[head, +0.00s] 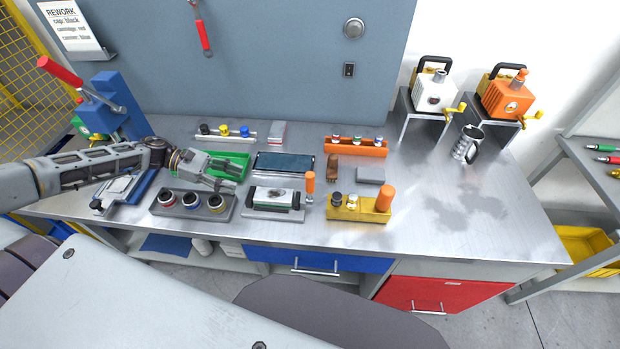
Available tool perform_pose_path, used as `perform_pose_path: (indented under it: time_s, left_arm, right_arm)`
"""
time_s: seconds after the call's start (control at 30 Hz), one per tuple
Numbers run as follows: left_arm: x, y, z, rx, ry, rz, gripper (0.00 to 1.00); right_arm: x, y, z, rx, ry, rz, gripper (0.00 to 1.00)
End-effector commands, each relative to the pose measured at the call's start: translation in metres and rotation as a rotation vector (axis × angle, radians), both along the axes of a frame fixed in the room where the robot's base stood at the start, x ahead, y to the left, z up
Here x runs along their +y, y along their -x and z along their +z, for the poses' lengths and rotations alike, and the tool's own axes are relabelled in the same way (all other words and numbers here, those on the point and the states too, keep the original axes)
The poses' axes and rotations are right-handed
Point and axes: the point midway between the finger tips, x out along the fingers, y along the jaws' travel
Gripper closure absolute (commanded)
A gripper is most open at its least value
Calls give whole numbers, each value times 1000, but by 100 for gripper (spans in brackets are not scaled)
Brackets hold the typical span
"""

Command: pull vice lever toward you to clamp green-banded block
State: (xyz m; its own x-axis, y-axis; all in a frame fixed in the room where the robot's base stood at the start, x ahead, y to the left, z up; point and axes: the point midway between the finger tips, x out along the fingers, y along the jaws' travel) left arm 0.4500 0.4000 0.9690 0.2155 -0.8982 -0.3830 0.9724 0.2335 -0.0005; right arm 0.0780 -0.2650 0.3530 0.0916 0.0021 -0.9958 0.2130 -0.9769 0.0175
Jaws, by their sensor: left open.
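A grey vice (271,213) stands near the front edge of the bench, left of the middle. A pale block (272,196) sits in it; at this size I cannot make out its band clearly, or whether the jaws touch it. The vice lever (310,184) has an orange grip and stands roughly upright at the vice's right end. My left gripper (229,174) is open and empty, reaching in from the left. It is in front of the green tray (240,157), to the upper left of the vice and apart from the lever. My right gripper is out of view.
A grey holder (193,212) with several ringed caps is left of the vice. A yellow holder (358,213) with an orange cylinder is close to the lever's right. A dark tablet (285,163) lies behind the vice. The bench's right half is mostly clear.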

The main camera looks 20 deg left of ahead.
Motion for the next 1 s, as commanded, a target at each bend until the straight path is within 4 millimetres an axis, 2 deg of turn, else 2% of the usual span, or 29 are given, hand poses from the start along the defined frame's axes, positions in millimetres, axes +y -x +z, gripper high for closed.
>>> perform_pose_path:
  time_s: [0.03, 0.1, 0.57, 1.0]
  left_arm:
    - [0, 0, 10, 0, 0, 0, 55]
    - [0, 0, 18, 0, 0, 0, 55]
    - [0, 0, 64, 0, 0, 0, 55]
    - [0, 0, 78, 0, 0, 0, 55]
  right_arm:
    - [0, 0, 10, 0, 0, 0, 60]
    - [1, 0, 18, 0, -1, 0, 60]
    - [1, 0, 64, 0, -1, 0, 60]
    - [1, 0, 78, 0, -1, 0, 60]
